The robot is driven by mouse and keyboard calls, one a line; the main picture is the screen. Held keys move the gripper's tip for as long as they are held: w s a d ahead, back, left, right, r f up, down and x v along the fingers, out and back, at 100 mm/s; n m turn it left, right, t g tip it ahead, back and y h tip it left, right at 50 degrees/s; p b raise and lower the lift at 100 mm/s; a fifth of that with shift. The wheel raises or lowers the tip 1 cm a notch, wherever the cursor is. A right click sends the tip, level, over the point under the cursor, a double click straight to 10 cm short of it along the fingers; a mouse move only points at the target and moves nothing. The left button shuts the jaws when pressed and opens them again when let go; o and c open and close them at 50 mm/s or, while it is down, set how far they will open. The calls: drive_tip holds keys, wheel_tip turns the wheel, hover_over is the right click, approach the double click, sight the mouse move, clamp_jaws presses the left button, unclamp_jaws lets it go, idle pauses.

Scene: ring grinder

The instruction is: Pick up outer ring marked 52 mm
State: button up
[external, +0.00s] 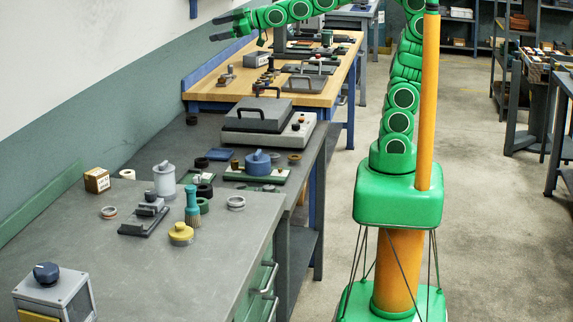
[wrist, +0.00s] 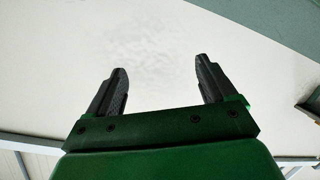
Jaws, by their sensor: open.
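Several rings lie on the benches, and no 52 mm marking is readable on any of them. A light grey ring (external: 236,203) lies near the right edge of the front grey bench (external: 110,262). A pale ring with a reddish inside (external: 109,212) lies on its left side. A dark ring (external: 201,163) and a brownish ring (external: 294,158) lie on the darker bench behind. My gripper (external: 215,29) is high up near the wall, far from these rings. In the wrist view my gripper (wrist: 160,65) is open and empty, its two black fingers spread before a pale surface.
A grey pot (external: 164,180), a teal-handled brush (external: 193,207), a yellow knobbed piece (external: 181,234) and a cardboard box (external: 97,180) stand on the front bench. A lidded grey machine (external: 258,116) stands behind. The wooden bench (external: 325,95) is farther back.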

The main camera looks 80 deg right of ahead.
drive_tip(key=w+a+f+n+g+y, duration=0.1)
drive_tip(key=w+a+f+n+y, duration=0.4)
drive_tip(key=a, duration=0.3)
drive_tip(key=w+a+f+n+g+y, duration=0.1)
drive_tip(key=w+a+f+n+y, duration=0.25)
drive_tip(key=a+f, duration=0.45)
drive_tip(key=n+g+y, duration=0.4)
drive_tip(key=n+g, duration=0.2)
drive_tip(key=g, duration=1.1)
approach(236, 207)
drive_tip(key=shift+x, duration=2.9)
drive_tip(key=shift+f, duration=0.1)
